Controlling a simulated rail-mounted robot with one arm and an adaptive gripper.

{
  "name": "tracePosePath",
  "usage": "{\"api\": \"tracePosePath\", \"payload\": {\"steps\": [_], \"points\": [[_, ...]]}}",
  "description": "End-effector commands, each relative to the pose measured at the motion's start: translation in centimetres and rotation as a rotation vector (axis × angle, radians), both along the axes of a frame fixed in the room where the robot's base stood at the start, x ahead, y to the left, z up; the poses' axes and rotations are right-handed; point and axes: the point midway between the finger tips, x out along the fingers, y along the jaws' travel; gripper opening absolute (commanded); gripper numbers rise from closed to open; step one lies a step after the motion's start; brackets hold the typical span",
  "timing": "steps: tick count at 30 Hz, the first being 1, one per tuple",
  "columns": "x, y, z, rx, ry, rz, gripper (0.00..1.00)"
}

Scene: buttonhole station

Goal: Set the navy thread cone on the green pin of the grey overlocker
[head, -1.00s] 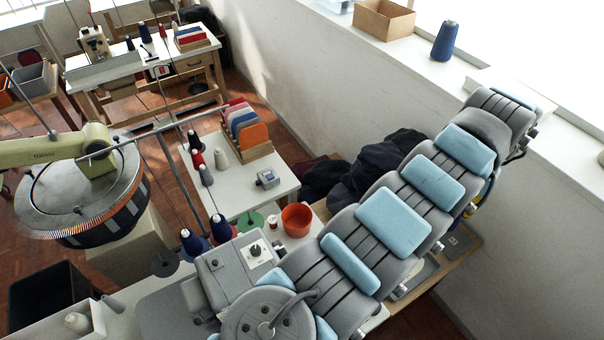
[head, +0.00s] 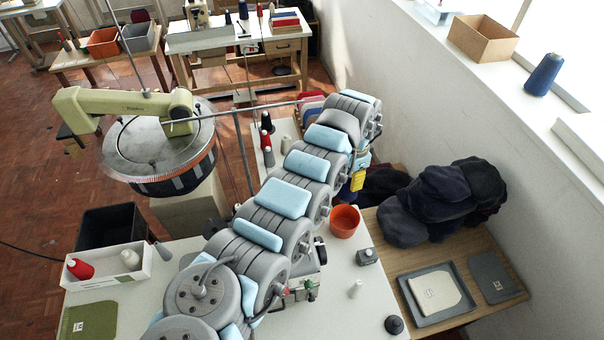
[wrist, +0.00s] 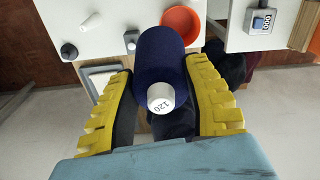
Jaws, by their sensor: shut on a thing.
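A navy thread cone (wrist: 163,60) fills the middle of the wrist view, with a white end marked "120" (wrist: 161,98) towards the camera. My gripper (wrist: 165,90), with yellow ridged fingers, is shut on it, one finger on each side. In the head view only a yellow bit of my gripper (head: 357,181) shows beyond my arm. The grey overlocker (head: 307,287) is mostly hidden behind my arm; only a grey edge with red and green parts shows. Another navy cone (head: 543,74) stands on the windowsill, apart from my gripper.
An orange pot (head: 344,220), a small grey box (head: 367,257), a white piece (head: 354,289) and a black knob (head: 394,325) stand on the white table (head: 345,315). Dark cloth (head: 440,195) and grey trays (head: 436,296) lie on the wooden bench. A round dial machine (head: 160,150) stands left.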

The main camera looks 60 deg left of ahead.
Motion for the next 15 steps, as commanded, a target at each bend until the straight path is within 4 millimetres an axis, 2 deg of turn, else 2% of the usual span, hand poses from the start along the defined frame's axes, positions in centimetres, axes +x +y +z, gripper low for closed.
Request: {"api": "tracePosePath", "payload": {"steps": [1,3,6,9,15], "points": [[-1.9,1.8,-0.3,-0.001,0.000,0.004,0.09],[-4.2,3.8,-1.0,0.001,0.001,-0.001,0.09],[-7.0,6.0,-1.9,0.002,0.002,-0.012,0.09],[-9.0,7.5,-2.4,0.005,0.004,-0.019,0.09],[-11.3,9.0,-3.0,0.008,0.006,-0.027,0.09]]}}
